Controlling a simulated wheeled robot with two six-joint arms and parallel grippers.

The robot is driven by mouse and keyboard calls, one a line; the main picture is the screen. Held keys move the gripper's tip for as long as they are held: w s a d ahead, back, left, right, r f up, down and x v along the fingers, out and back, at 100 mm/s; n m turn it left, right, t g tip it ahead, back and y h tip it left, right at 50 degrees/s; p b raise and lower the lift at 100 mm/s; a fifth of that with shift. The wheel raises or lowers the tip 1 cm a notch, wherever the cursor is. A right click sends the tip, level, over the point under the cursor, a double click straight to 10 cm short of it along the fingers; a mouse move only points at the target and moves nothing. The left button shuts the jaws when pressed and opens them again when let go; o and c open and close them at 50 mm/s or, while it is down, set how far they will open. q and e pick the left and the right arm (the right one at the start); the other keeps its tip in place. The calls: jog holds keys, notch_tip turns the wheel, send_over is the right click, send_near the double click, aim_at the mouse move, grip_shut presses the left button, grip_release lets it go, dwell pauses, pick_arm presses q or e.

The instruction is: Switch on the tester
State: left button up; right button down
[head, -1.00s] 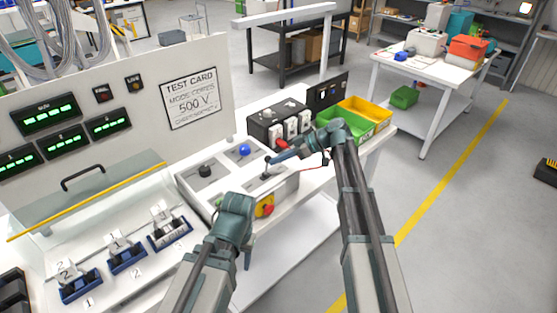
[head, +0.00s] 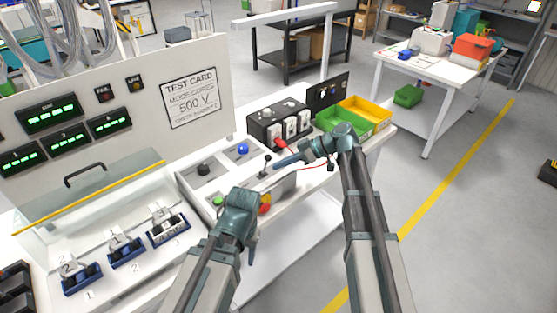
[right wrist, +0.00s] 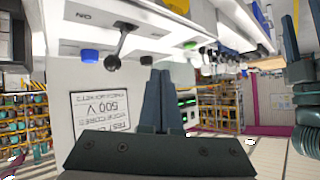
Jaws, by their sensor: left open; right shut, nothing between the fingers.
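The tester has a white control box (head: 185,178) with a black knob (head: 203,169), a blue button (head: 243,149), a green button (head: 218,201) and a partly hidden red stop button (head: 265,204). Its black ball-topped lever switch (head: 266,162) sticks up from the box. In the right wrist view the lever (right wrist: 120,45) hangs near a printed "ON" (right wrist: 84,16). My right gripper (head: 278,162) is shut and empty, just right of the lever, apparently apart from it; its fingers (right wrist: 165,95) also show there. My left gripper (head: 250,250) is open, in front of the box.
Green-lit displays (head: 51,113) and two small lamps stand on the upright panel (head: 205,60). Green (head: 345,134) and yellow bins (head: 368,110) and a black socket box (head: 265,125) lie beyond my right gripper.

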jog(key=w+p+v, duration=0.1)
jog(key=p+v, duration=0.2)
jog(key=v, duration=0.4)
jog(key=shift+s+d, duration=0.3)
jog(key=s+a+f+m+g+h, duration=0.25)
jog(key=s+a+f, duration=0.2)
jog(key=s, duration=0.25)
jog(key=s+a+f+m+g+h, duration=0.1)
jog(key=s+a+f+m+h, duration=0.1)
jog(key=s+a+f+h, duration=0.45)
jog(key=s+d+m+t+h+b, duration=0.1)
jog(key=s+d+m+h, duration=0.2)
jog(key=s, duration=0.8)
jog(key=shift+m+h, duration=0.3)
jog(key=shift+m, duration=0.85)
